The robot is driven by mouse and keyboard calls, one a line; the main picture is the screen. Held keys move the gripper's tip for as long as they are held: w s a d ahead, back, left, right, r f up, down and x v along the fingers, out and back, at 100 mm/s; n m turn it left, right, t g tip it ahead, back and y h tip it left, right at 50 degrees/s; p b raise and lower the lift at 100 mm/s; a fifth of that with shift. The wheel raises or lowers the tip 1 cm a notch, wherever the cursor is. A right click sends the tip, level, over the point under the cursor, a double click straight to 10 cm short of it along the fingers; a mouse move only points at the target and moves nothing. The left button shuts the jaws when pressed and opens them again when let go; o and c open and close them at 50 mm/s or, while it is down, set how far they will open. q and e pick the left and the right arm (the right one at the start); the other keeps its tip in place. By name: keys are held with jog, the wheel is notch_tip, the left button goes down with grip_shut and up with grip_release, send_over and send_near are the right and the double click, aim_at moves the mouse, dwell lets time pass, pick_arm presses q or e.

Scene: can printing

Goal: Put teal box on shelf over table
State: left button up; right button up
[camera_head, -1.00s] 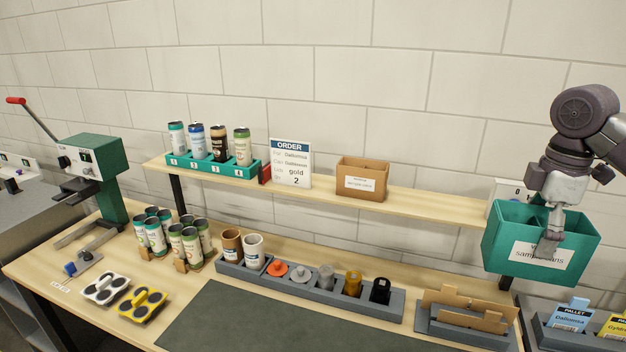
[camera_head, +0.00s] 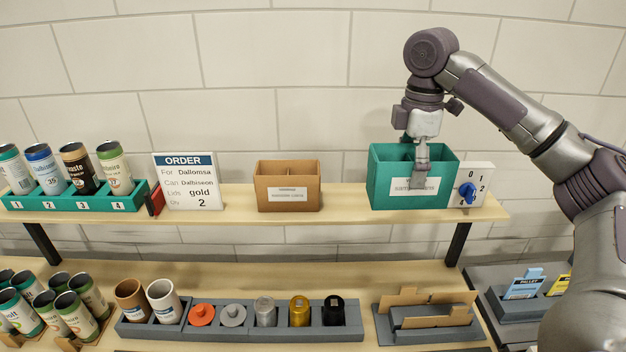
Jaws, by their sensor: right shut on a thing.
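The teal box (camera_head: 381,192) with a white label is at the right part of the shelf (camera_head: 342,210) over the table. It is upright and its base looks level with the shelf board; I cannot tell whether its full weight rests there. My right gripper (camera_head: 420,170) is shut on the box's front wall, one finger showing in front of the label. My left gripper is out of view.
A switch panel with a blue knob (camera_head: 466,192) stands right beside the box. A cardboard box (camera_head: 288,187), an order sign (camera_head: 188,182) and a teal can rack (camera_head: 78,204) share the shelf. Bare shelf lies between the cardboard and teal boxes.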

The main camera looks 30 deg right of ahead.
jog(key=shift+s+d+f, duration=0.2)
jog(key=shift+s+f, duration=0.05)
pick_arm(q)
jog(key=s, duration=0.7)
pick_arm(e)
jog(key=shift+w+d+f, duration=0.5)
jog(key=shift+w+f, duration=1.15)
jog(key=shift+w, duration=0.15)
jog(key=shift+w+d+f, duration=0.5)
jog(key=shift+w+f, duration=1.2)
jog(key=shift+w, duration=0.15)
jog(key=shift+w+d+f, duration=0.5)
jog(key=shift+w+f, duration=1.15)
jog(key=shift+w, duration=0.15)
jog(key=shift+f, duration=0.15)
jog(key=o, duration=1.1)
jog(key=shift+f, duration=0.15)
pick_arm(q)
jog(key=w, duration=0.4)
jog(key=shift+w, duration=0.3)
